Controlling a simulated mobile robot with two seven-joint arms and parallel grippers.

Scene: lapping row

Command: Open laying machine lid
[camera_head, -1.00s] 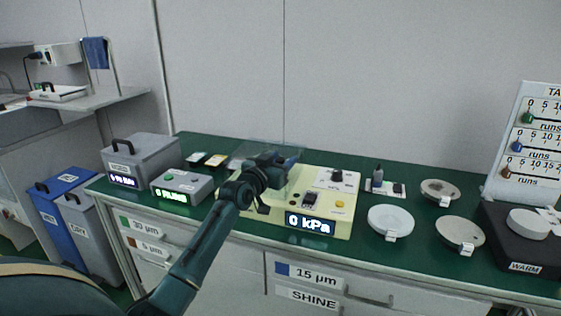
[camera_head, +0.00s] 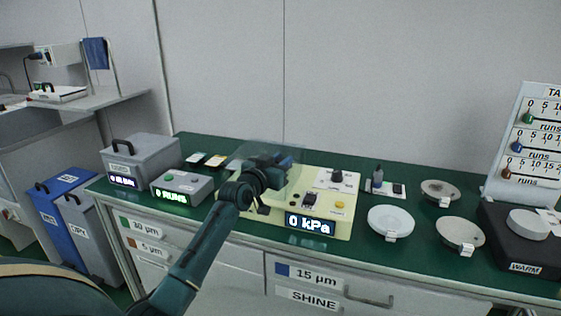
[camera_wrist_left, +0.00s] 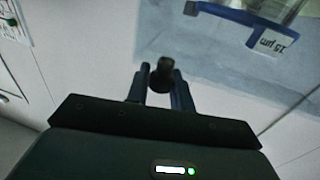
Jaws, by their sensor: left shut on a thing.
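The laying machine is the cream box (camera_head: 325,212) with a "0 kPa" display on the green bench. Its clear lid (camera_head: 240,150) shows at the machine's left end, partly hidden behind my arm; it looks tilted, though its exact angle is hard to tell. My left gripper (camera_head: 284,166) is at the lid. In the left wrist view my left gripper (camera_wrist_left: 161,82) is shut on a dark round knob (camera_wrist_left: 162,72), with the clear pane (camera_wrist_left: 205,60) behind it. A blue part (camera_wrist_left: 240,15) with a white tag shows through or beyond the pane. My right gripper is out of view.
A grey box (camera_head: 180,186) with a "0 RUNS" display and a larger grey case (camera_head: 140,158) stand left of the machine. Several round plates, including a white one (camera_head: 391,219), lie to the right. A wall (camera_head: 380,80) rises behind the bench.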

